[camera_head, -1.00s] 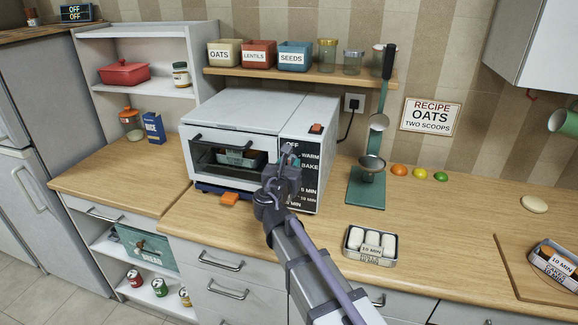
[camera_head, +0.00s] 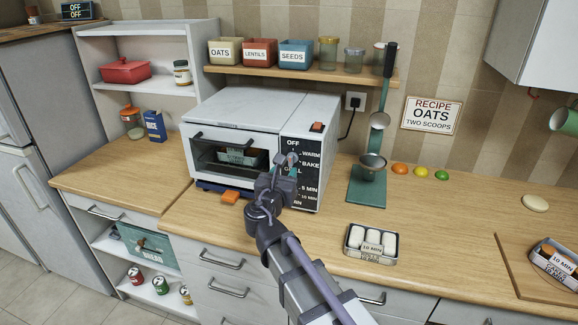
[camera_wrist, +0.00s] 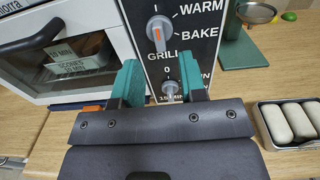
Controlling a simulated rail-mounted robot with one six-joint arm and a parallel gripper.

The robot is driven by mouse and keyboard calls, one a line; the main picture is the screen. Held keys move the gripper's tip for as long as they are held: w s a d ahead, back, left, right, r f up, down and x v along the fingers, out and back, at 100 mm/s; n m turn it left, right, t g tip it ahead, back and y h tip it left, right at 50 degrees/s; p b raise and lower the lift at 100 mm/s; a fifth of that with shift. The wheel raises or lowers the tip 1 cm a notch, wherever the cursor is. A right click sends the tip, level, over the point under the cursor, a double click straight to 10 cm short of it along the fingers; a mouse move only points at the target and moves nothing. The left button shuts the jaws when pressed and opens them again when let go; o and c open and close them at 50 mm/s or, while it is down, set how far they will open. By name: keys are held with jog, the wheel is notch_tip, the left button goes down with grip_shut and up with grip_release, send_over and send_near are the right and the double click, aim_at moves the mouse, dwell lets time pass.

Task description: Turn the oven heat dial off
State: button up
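The white oven (camera_head: 250,112) stands on the counter with a dark control panel at its right. The heat dial (camera_wrist: 157,32) is a grey knob with an orange mark, near the top of the wrist view. Its pointer looks turned down toward GRILL; OFF is out of that view. A smaller timer knob (camera_wrist: 168,88) sits below it. My gripper (camera_head: 286,160) is in front of the panel. In the wrist view its teal fingers (camera_wrist: 164,85) are apart, with the timer knob showing between them, below the heat dial. I see no contact with either knob.
An orange-topped switch (camera_head: 317,127) is on the oven's upper right. A scoop stand (camera_head: 366,190) stands to its right. A tin of white pieces (camera_head: 371,246) sits on the counter front. A shelf with jars (camera_head: 325,78) runs above the oven.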

jog(key=v, duration=0.5)
jog(key=shift+s, duration=0.2)
jog(key=s+d+f+m+g+y, duration=0.1)
jog(key=s+d+f+m+g, duration=0.4)
jog(key=m, duration=0.6)
jog(key=s+d+f+m+g+y, duration=0.2)
jog(key=s+d+f+m+g, duration=0.2)
jog(key=d+m, duration=0.6)
jog(key=s+d+f+m+g+y, duration=0.1)
jog(key=s+d+f+m+g, duration=0.4)
jog(key=d+f+m+g, duration=0.3)
jog(key=m, duration=0.4)
jog(key=shift+s, duration=0.3)
jog(key=shift+f, duration=0.15)
